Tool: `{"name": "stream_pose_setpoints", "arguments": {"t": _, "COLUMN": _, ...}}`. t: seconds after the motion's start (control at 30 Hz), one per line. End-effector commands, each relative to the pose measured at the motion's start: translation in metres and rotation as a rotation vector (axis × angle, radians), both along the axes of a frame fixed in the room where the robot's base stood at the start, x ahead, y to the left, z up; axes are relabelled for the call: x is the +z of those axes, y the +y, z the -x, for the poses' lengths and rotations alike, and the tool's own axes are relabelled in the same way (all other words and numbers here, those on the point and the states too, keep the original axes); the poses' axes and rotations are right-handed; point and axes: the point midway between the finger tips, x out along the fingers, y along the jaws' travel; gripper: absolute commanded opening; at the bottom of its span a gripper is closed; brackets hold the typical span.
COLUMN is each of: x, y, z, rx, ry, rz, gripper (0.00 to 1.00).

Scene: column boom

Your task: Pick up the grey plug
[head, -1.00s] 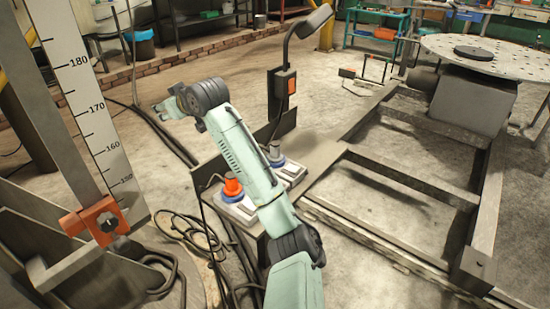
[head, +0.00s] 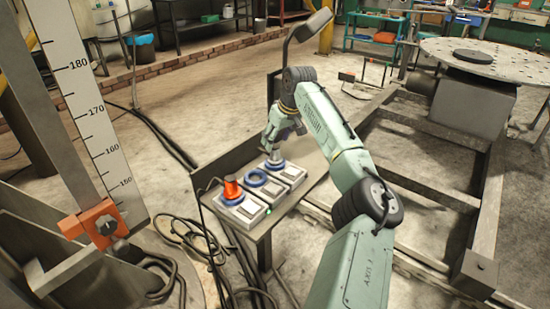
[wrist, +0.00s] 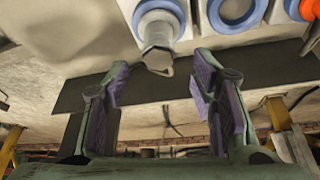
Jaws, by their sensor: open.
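The grey plug (head: 275,156) stands upright in the blue ring of the far socket on the small bench. In the wrist view the plug (wrist: 158,35) shows at the top, with its narrower end pointing towards the gap between my fingers. My gripper (head: 275,137) is right above the plug in the head view, hiding part of it. In the wrist view my gripper (wrist: 160,75) is open, one finger on each side of the gap, and the gap is empty. The plug lies roughly in line with the gap, just beyond the fingertips.
An orange plug (head: 232,188) sits in the near socket. The middle socket's blue ring (head: 257,178) is empty. The bench (head: 225,163) has a post with a hooded lamp (head: 314,23) behind my gripper. A steel frame (head: 430,188) stands to the right.

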Motion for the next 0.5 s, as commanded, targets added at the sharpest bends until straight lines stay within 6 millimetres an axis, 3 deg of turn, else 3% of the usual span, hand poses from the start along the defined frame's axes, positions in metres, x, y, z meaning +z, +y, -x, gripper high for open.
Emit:
{"name": "stream_pose_setpoints", "arguments": {"t": 0.3, "x": -0.042, "y": 0.005, "z": -0.009, "rx": 0.0, "ry": 0.001, "rz": 0.001, "gripper": 0.52}}
{"name": "stream_pose_setpoints", "arguments": {"t": 0.5, "x": -0.048, "y": 0.007, "z": -0.011, "rx": 0.0, "ry": -0.001, "rz": -0.001, "gripper": 0.52}}
